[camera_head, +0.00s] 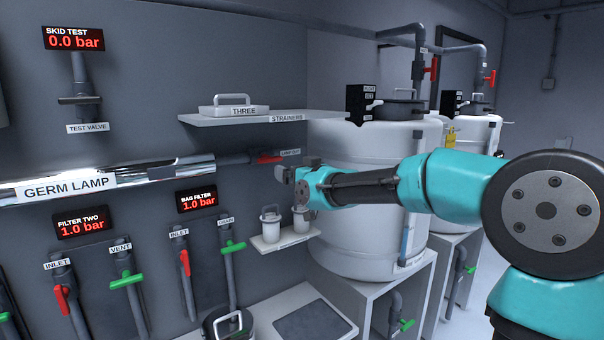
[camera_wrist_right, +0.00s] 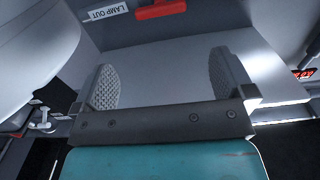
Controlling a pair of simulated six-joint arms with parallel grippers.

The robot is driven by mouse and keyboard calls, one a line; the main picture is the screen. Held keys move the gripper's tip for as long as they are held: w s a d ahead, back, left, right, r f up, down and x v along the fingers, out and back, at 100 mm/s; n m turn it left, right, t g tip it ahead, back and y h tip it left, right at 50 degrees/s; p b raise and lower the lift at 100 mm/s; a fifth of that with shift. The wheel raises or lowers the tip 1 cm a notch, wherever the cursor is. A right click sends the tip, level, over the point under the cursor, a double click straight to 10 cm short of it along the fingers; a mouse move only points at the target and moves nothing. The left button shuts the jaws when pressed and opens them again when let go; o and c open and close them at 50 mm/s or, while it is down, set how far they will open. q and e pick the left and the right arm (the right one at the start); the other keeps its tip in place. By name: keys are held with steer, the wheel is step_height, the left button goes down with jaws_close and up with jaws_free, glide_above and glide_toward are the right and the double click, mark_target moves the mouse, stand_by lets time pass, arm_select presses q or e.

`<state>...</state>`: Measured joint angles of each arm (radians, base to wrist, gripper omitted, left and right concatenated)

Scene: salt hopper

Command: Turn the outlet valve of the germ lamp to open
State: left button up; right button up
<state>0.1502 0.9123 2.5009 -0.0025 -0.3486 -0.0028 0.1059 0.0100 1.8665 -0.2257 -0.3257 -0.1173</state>
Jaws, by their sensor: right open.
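The germ lamp (camera_head: 130,178) is a shiny horizontal tube on the wall with its name plate. A dark pipe leaves its right end and carries the outlet valve's red handle (camera_head: 267,158), beside a LAMP OUT label (camera_head: 290,152). The handle looks roughly in line with the pipe. The red handle (camera_wrist_right: 161,9) also shows at the top edge of the right wrist view, partly cut off, beyond the fingertips. My right gripper (camera_head: 283,173) is just below and right of the handle, apart from it. Its two fingers (camera_wrist_right: 163,80) are spread and empty. My left gripper is out of view.
A small ledge (camera_head: 284,241) with two lidded cups is below my gripper. A large white tank (camera_head: 360,235) stands close behind my right arm. More valves (camera_head: 185,270) line the lower wall.

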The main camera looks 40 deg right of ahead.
steer(key=shift+s, duration=1.1)
